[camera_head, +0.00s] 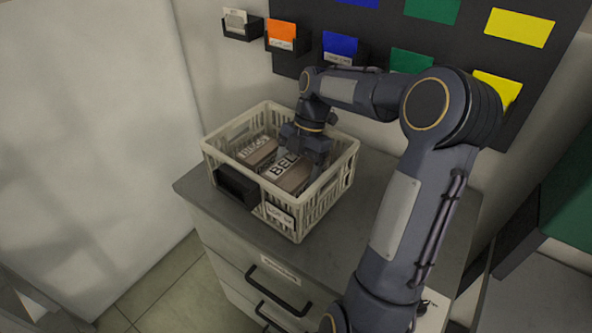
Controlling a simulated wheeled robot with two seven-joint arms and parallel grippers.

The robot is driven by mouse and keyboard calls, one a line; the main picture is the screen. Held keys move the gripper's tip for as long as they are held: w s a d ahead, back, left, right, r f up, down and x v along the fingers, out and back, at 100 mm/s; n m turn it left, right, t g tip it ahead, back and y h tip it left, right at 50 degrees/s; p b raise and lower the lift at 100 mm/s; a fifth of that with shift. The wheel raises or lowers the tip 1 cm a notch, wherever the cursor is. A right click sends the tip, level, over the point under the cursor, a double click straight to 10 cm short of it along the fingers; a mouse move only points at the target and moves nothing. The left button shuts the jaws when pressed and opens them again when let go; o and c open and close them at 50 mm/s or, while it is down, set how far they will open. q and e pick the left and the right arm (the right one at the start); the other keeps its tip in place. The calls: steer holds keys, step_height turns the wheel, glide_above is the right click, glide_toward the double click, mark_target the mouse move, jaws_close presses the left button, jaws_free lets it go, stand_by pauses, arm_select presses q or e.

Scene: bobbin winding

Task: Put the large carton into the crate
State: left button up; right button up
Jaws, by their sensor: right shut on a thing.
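The crate (328,187) is a cream slatted plastic box standing on a grey cabinet top. Two cartons with white labels are inside it. The carton on the right (290,176) has a label reading "BEL..." and sits under my right gripper. The carton on the left (259,152) lies beside it near the crate's left wall. My right gripper (302,158) reaches down into the crate and is shut on the right carton. Its fingertips are partly hidden against the carton. I cannot tell whether that carton touches the crate floor. My left gripper is not in view.
The cabinet top (376,200) has free room right of the crate. A black holder (237,187) is on the crate's front left. Drawers with black handles (280,289) are below. Small bins with coloured cards (283,38) hang on the wall behind.

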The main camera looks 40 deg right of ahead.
steer(key=shift+f, duration=0.3)
steer(key=o, duration=1.3)
steer(key=shift+c, duration=0.2)
steer(key=v, duration=1.3)
steer(key=shift+a+r+p, duration=0.1)
steer(key=shift+a+p, duration=0.15)
steer(key=shift+p, duration=0.05)
steer(key=shift+s, duration=0.15)
